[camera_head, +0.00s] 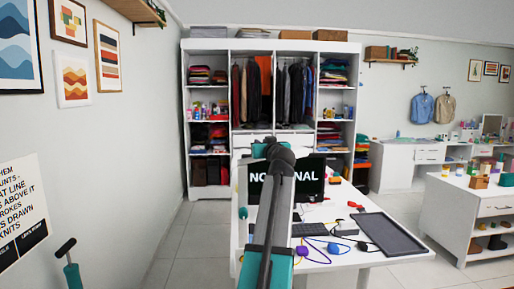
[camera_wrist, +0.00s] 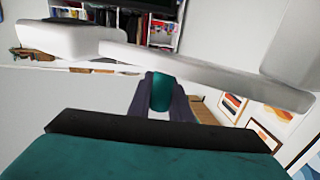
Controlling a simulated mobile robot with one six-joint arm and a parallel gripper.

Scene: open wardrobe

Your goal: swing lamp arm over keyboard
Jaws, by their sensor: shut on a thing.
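The white lamp arm (camera_wrist: 215,72) crosses the upper wrist view, with a wider white end piece (camera_wrist: 68,40) at left and a thick white part (camera_wrist: 292,50) at upper right. My gripper (camera_wrist: 166,104) shows as dark fingers just below the bar, closed around a small teal grip (camera_wrist: 161,90). Where this grip joins the bar is hard to see. The black keyboard (camera_head: 310,229) lies on the white desk in front of the monitor (camera_head: 310,184), partly behind my arm. In the head view my arm hides most of the lamp and the fingers.
A dark tray (camera_head: 390,235) lies on the desk's right side. Cables, a purple item (camera_head: 302,251) and small coloured items lie around the keyboard. An open wardrobe (camera_head: 223,60) stands behind the desk. A white drawer unit (camera_head: 465,215) stands at right.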

